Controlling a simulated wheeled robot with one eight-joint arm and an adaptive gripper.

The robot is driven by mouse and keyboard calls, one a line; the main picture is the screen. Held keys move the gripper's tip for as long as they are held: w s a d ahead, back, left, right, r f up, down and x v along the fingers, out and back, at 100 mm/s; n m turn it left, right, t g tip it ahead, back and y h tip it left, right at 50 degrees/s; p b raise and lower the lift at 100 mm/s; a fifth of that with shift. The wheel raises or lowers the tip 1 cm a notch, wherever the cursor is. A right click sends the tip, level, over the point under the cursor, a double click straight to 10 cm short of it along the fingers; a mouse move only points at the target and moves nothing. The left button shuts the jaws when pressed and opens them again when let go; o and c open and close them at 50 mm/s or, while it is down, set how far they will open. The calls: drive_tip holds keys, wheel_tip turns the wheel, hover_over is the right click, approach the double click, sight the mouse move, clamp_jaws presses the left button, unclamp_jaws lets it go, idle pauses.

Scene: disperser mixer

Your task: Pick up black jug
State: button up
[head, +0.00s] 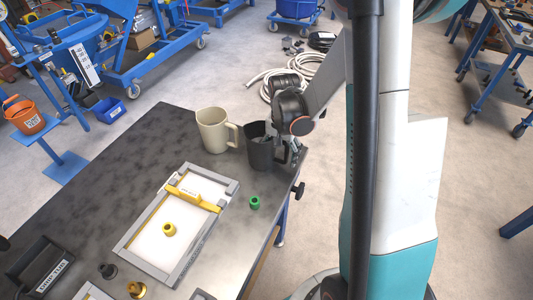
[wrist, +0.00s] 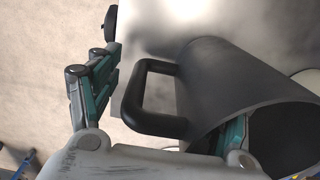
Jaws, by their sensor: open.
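The black jug (head: 259,152) stands at the table's far right corner, beside a beige jug (head: 213,130). My gripper (head: 291,152) is at its right side, partly hidden by my arm. In the wrist view, the black jug (wrist: 215,85) fills the right half, with its handle (wrist: 150,98) pointing left. My gripper (wrist: 165,95) is open around the handle side. One finger is left of the handle, apart from it. The other reaches into the jug's mouth, its tip hidden inside. I cannot tell whether that finger touches the wall.
A grey frame (head: 227,190) with a yellow bar lies on the table (head: 115,170). A green part (head: 254,202) lies near the right edge. A black bin (head: 40,265) stands at the near left. The dark tabletop left of the frame is clear.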

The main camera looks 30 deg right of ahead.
drive_tip(key=shift+f, duration=0.45)
drive_tip(key=shift+r, duration=0.1)
clamp_jaws()
